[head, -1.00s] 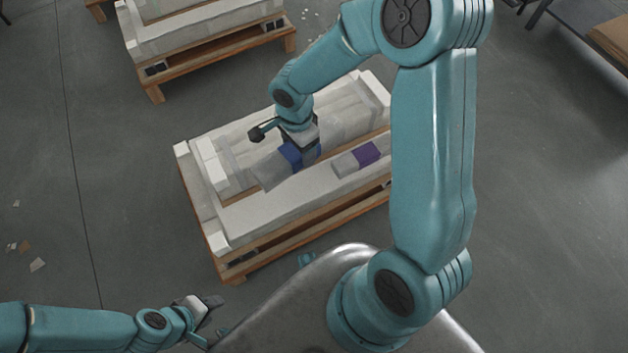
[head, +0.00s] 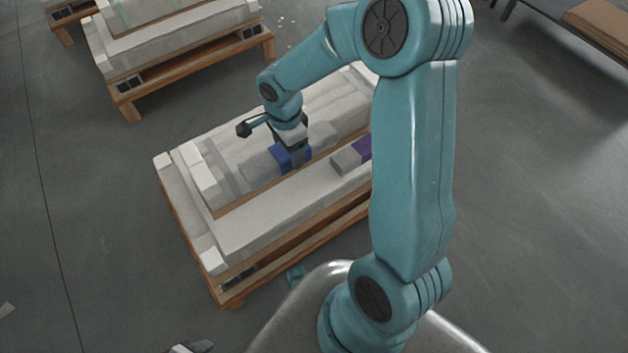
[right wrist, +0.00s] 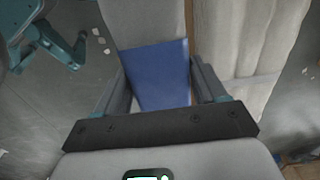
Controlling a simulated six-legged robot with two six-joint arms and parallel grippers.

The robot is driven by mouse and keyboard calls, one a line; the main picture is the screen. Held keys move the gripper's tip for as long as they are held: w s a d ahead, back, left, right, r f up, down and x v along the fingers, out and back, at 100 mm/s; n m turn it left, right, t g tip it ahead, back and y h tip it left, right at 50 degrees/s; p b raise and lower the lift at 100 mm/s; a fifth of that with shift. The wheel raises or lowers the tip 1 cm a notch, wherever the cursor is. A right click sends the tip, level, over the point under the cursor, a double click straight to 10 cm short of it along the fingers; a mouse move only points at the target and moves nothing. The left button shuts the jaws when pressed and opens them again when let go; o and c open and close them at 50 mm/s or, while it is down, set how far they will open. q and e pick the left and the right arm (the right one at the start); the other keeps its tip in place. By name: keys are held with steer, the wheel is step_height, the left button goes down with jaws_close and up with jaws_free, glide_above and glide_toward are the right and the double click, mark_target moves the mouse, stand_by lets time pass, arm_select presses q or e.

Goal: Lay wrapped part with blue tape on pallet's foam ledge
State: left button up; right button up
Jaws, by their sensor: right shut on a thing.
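My right gripper (head: 296,152) is shut around the blue tape band of a grey wrapped part (head: 262,169). The blue band (right wrist: 158,77) fills the space between the fingers in the right wrist view. The part lies roughly along the pallet's length, near the inner side of the white foam ledge (head: 265,226). I cannot tell whether it touches anything below. A second wrapped part with purple tape (head: 346,160) lies on the ledge to the right, partly hidden by my arm. My left gripper (head: 190,347) barely shows at the bottom edge; its jaws are unclear.
A large wrapped load (head: 235,150) sits on the wooden pallet (head: 232,300) behind the ledge. The ledge is bare left of the purple-taped part. Another loaded pallet (head: 128,108) stands at the back left. A table (head: 600,30) is at the top right.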

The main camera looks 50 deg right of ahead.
step_height(320, 180, down, 19)
steer(key=b, duration=0.6)
steer(key=shift+w, duration=0.1)
steer(key=shift+f+b, duration=0.3)
steer(key=shift+b, duration=0.25)
steer(key=o, duration=1.5)
